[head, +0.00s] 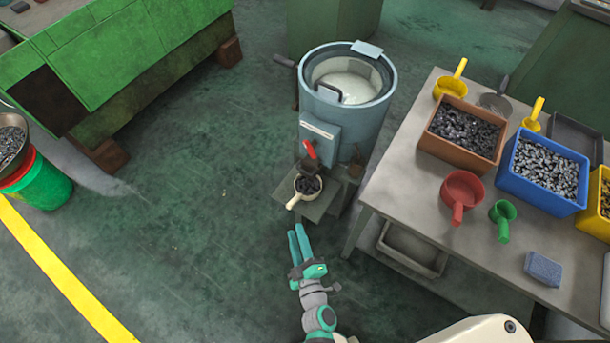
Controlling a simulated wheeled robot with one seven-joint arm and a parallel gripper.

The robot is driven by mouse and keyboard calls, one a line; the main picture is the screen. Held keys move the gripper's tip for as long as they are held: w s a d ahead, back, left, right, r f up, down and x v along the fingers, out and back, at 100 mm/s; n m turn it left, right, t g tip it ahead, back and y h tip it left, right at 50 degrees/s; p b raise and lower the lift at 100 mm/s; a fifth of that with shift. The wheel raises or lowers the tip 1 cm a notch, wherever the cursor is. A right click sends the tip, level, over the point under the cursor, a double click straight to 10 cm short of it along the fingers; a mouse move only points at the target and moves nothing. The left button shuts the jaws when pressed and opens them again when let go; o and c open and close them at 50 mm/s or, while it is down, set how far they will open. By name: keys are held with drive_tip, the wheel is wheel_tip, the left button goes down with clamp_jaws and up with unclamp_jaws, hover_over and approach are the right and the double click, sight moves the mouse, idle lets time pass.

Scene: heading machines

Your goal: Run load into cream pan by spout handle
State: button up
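A grey-blue drum machine (372,118) stands at the centre back, with pale contents in its open top. A red spout handle (310,149) is on its front, above a dark spout. The cream pan (294,201) sits below the spout on a small grey stand, its handle towards me. Dark pieces (308,185) show in the pan; the spout partly hides it. My gripper (296,231) is in front of the pan, apart from pan and handle. Its two teal fingers lie close together with nothing visible held; the gap between them is unclear.
A table (405,188) on the right holds brown (455,153), blue (535,198) and yellow bins of metal pieces, with coloured scoops. A green bench (115,55) stands at upper left and a green-red bucket (42,185) at far left. The floor left of my gripper is clear.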

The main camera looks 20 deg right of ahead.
sight(305, 173)
drive_tip(key=w+d+f+n, duration=0.1)
drive_tip(key=w+d+f, duration=0.1)
drive_tip(key=w, duration=0.6)
drive_tip(key=w+d+f+n, duration=0.2)
drive_tip(key=w+d, duration=0.3)
drive_tip(key=w, duration=0.3)
drive_tip(key=w+d+f+n, duration=0.2)
drive_tip(key=w+d+f, duration=0.1)
drive_tip(key=w, duration=0.4)
drive_tip(key=shift+w+d+g, duration=0.3)
drive_tip(key=shift+w+d, duration=0.1)
drive_tip(key=shift+d, duration=0.2)
clamp_jaws()
